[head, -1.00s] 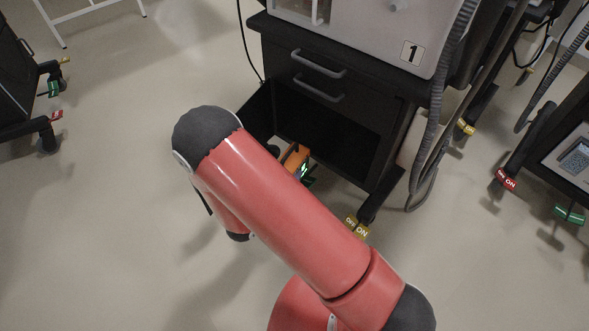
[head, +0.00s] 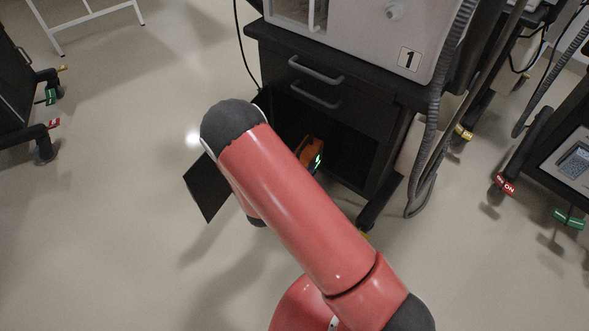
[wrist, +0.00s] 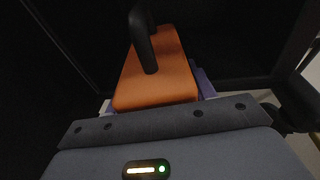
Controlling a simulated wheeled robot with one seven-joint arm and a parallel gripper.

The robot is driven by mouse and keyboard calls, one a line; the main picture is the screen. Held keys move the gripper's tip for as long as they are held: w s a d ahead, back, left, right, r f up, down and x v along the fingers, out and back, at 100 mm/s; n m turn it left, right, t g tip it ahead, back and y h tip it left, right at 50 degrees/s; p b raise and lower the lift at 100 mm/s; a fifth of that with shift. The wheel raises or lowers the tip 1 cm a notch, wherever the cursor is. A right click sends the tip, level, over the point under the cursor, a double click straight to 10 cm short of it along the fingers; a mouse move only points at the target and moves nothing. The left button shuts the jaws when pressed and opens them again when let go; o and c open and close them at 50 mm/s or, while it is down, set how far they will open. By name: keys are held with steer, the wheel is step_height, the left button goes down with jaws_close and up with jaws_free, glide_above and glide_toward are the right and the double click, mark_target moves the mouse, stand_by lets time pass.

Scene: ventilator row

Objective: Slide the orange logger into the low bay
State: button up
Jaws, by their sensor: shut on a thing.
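The dark bay interior surrounds the logger in the wrist view. My arm hides the gripper and part of the bay's left side in the head view. I cannot tell how deep the logger is.
A dark panel (head: 207,188), apparently the bay's door, stands out left of the cart, partly behind my arm. Two drawers with handles (head: 316,97) are above the bay. A corrugated hose (head: 430,150) hangs at the cart's right.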

steer(key=x, duration=0.5)
steer(key=d+b+x, duration=0.1)
steer(key=x, duration=0.5)
steer(key=s+d+r+x, duration=0.1)
steer(key=x, duration=0.4)
steer(key=shift+w+d+r+b, duration=0.1)
steer(key=shift+w+d+b, duration=0.1)
steer(key=shift+d+b, duration=0.15)
steer(key=shift+w+d+f+b, duration=0.2)
steer(key=shift+w+f+b, duration=0.1)
steer(key=shift+f+b, duration=0.25)
steer(key=shift+f, duration=0.1)
stand_by(0.4)
steer(key=o, duration=1.1)
steer(key=shift+c, duration=0.2)
steer(key=shift+s, duration=0.15)
steer(key=v, duration=0.7)
steer(key=shift+a+p, duration=0.15)
steer(key=shift+p, duration=0.15)
steer(key=shift+s+a, duration=0.15)
steer(key=shift+s, duration=0.1)
